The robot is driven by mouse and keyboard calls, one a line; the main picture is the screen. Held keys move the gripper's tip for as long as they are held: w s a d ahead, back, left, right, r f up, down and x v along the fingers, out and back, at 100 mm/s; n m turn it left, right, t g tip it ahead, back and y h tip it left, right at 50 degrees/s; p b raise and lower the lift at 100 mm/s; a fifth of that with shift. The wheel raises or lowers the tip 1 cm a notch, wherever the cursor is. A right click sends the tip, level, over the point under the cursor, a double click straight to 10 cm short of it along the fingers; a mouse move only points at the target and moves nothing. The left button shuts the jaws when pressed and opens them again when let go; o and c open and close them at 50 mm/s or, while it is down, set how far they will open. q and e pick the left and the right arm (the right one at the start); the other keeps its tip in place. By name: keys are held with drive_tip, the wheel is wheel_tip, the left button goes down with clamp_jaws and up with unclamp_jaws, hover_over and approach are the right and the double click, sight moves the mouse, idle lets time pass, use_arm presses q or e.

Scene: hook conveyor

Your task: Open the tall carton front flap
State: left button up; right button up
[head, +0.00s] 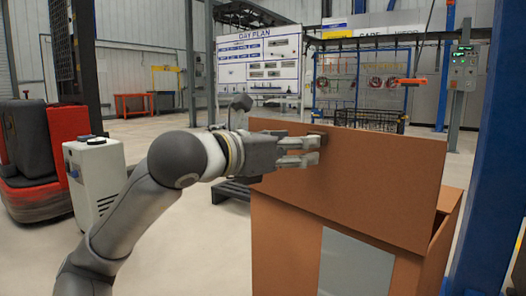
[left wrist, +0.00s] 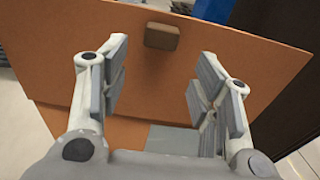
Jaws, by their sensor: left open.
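The tall carton (head: 285,250) stands in front of me, brown, with a grey panel on its front face. Its front flap (head: 385,180) is raised above the body, tilted, and fills the middle of the head view. A small brown block-like tab (head: 318,134) sits on the flap near its upper edge; it also shows in the left wrist view (left wrist: 161,37). My left gripper (head: 312,151) is at the flap's upper left, beside the tab. In the left wrist view its fingers (left wrist: 155,85) are apart with nothing between them, and the tab lies beyond them. My right gripper is not seen.
A blue post (head: 495,150) stands close on the right of the carton. A white machine (head: 95,175) and a red vehicle (head: 35,150) stand at left. A whiteboard (head: 258,70) and a wire rack (head: 360,85) are behind.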

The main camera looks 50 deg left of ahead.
use_arm(q)
drive_tip(key=s, duration=0.7)
drive_tip(key=shift+s+r, duration=0.2)
drive_tip(key=shift+s, duration=0.2)
